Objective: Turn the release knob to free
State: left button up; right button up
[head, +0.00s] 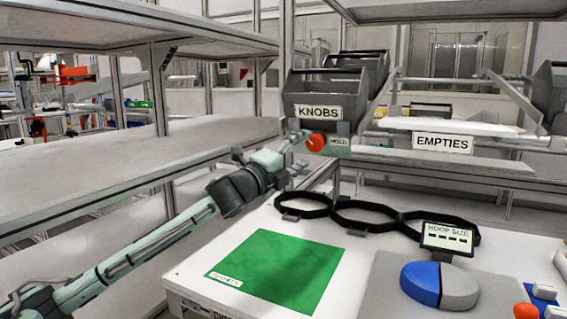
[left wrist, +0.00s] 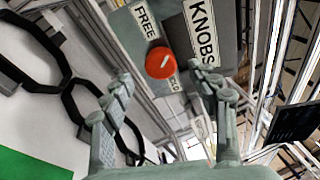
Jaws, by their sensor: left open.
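The red round release knob (head: 316,142) sits on the front of the KNOBS bin stand, beside a green HOLD label (head: 338,141). In the left wrist view the knob (left wrist: 160,64) has a pale line on its face, running diagonally. A FREE label (left wrist: 145,20) is above it, and a partly hidden label (left wrist: 173,84) is below it. My left gripper (head: 298,151) is open just left of the knob in the head view. In the left wrist view its fingers (left wrist: 163,80) spread to either side below the knob, apparently not touching it. My right gripper is out of view.
Dark KNOBS bins (head: 325,88) stand above the knob, with an EMPTIES shelf (head: 443,143) at right. Black hoops (head: 365,215) stand along the back of the white bench. A green mat (head: 280,270) and a blue-grey shell (head: 440,284) lie in front. Metal shelves (head: 110,180) flank my left arm.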

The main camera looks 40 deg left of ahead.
pick_arm(q)
jog(key=s+f, duration=0.1)
jog(key=s, duration=0.7)
jog(key=shift+d, duration=0.15)
jog(key=shift+f, duration=0.15)
